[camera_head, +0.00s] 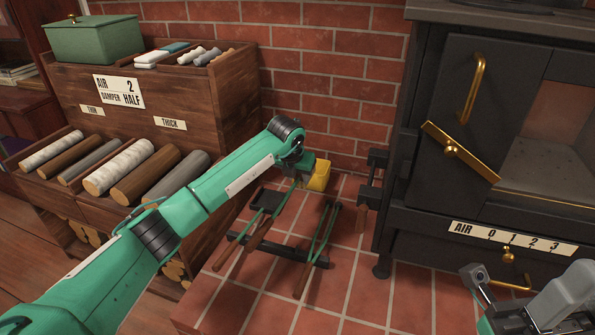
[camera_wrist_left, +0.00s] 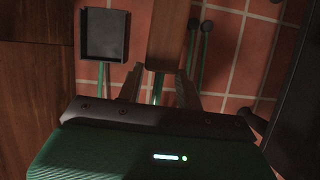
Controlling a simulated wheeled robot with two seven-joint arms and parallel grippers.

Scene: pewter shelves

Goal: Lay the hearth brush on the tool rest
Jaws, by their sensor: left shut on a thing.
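The hearth brush has a wooden handle (camera_head: 258,233), a thin green shaft and a yellow head (camera_head: 319,175). My left gripper (camera_head: 298,172) is shut on the brush near its head. In the left wrist view its fingers (camera_wrist_left: 160,88) close around the green shaft, below the brown back of the brush head (camera_wrist_left: 165,38). The black tool rest (camera_head: 290,252) stands on the red tiles. The brush handle overlaps it in the head view, between the other tools; I cannot tell whether they touch.
A black shovel (camera_head: 266,199) and green tongs (camera_head: 322,235) lie on the rest, either side of the brush. The shovel pan also shows in the left wrist view (camera_wrist_left: 105,36). A dark stove (camera_head: 425,160) stands right; a wooden log rack (camera_head: 200,95) stands left. Front tiles are clear.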

